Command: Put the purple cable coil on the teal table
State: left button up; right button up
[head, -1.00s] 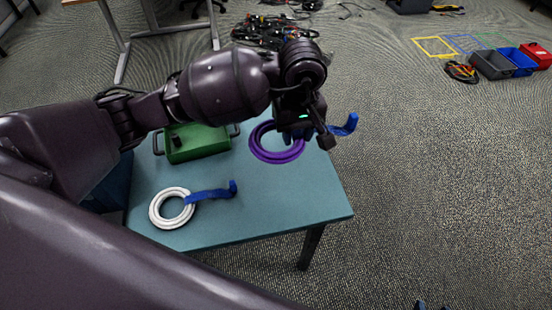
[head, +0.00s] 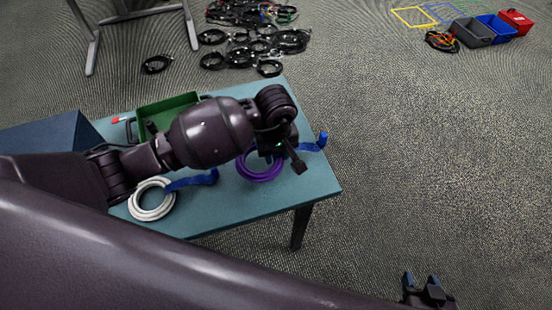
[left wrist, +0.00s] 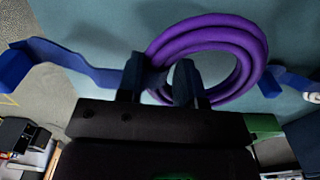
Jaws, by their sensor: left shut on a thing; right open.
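The purple cable coil (head: 262,174) is at the right part of the teal table (head: 225,215), with a blue strap (head: 314,142) sticking out to the right. My left gripper (head: 274,150) is at the coil's far side, shut on it. In the left wrist view the coil (left wrist: 245,45) passes between the fingers (left wrist: 160,80), with its loop to the right. The coil is over the tabletop; I cannot tell if it touches it. My right gripper (head: 425,290) is open and empty over the floor at the lower right, away from the table.
A white cable coil (head: 147,213) with a blue strap (head: 195,181) lies on the table's left part. A green tray (head: 160,107) stands behind my left arm. Black cables (head: 250,40) and small bins (head: 473,32) are on the floor beyond. The table's front right corner is clear.

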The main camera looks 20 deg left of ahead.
pick_arm(q)
notch_tip(320, 180, down, 4)
jog(key=shift+r+b, duration=0.25)
jog(key=shift+b, duration=0.05)
jog(key=shift+r, duration=0.1)
jog(key=o, duration=1.1)
jog(key=shift+c, duration=0.2)
jog(key=shift+r, duration=0.1)
notch_tip(320, 180, up, 11)
jog(key=shift+f+p, duration=0.1)
jog(key=shift+p, duration=0.9)
jog(key=shift+r, duration=0.5)
